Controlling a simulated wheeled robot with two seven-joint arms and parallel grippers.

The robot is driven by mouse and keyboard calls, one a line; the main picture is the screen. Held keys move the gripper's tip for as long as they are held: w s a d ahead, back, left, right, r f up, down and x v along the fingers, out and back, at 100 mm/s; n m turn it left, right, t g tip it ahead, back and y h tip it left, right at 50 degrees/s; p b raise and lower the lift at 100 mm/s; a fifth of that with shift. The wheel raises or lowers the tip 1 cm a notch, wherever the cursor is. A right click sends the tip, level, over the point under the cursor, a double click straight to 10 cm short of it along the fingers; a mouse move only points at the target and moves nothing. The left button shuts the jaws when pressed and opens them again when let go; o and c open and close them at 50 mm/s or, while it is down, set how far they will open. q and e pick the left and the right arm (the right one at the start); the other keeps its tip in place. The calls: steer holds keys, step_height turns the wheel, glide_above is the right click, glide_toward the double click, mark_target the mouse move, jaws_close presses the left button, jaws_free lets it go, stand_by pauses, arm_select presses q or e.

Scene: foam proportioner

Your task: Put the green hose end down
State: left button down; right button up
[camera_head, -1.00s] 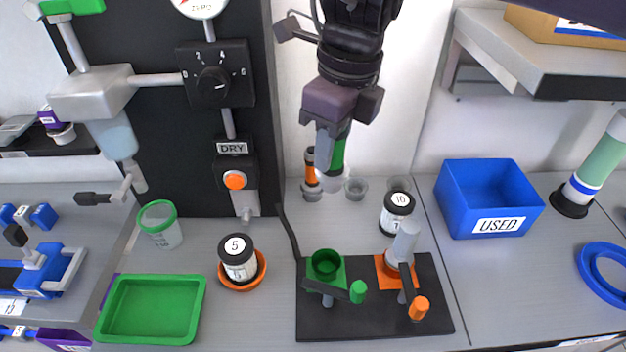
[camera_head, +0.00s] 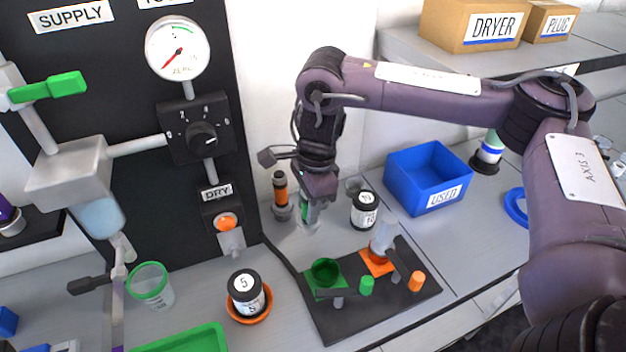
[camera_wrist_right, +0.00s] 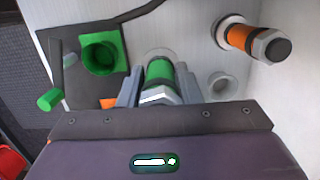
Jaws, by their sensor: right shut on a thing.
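My right gripper (camera_head: 308,205) is shut on the green hose end and points down, low over the back of the counter near the white wall. The green hose end (camera_wrist_right: 158,76) has a green band and a grey tip, and sits between the two fingers in the right wrist view. In the head view the gripper hides most of it. I cannot tell whether its lower end touches the counter or a holder. The orange hose end (camera_head: 280,190) stands upright just left of the gripper. My left gripper is not in view.
The black plate with a green socket (camera_head: 325,272) and an orange socket (camera_head: 377,262) lies in front. A black jar (camera_head: 364,210) and a blue bin (camera_head: 428,177) stand to the right. An empty round holder (camera_wrist_right: 222,85) lies beside the green hose end.

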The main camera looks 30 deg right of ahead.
steer(key=w+d+f+p, duration=0.1)
steer(key=w+d, duration=0.1)
steer(key=w, duration=0.1)
steer(key=w+d+f+p, duration=0.1)
steer(key=w+d, duration=0.2)
steer(key=w, duration=0.1)
steer(key=w+d+f+p, duration=0.1)
steer(key=w+d+p, duration=0.1)
steer(key=w+d, duration=0.1)
steer(key=shift+w+f, duration=0.25)
steer(key=shift+w, duration=0.05)
steer(key=shift+f, duration=0.2)
steer(key=shift+f, duration=0.45)
steer(key=o, duration=1)
steer(key=shift+o, duration=0.2)
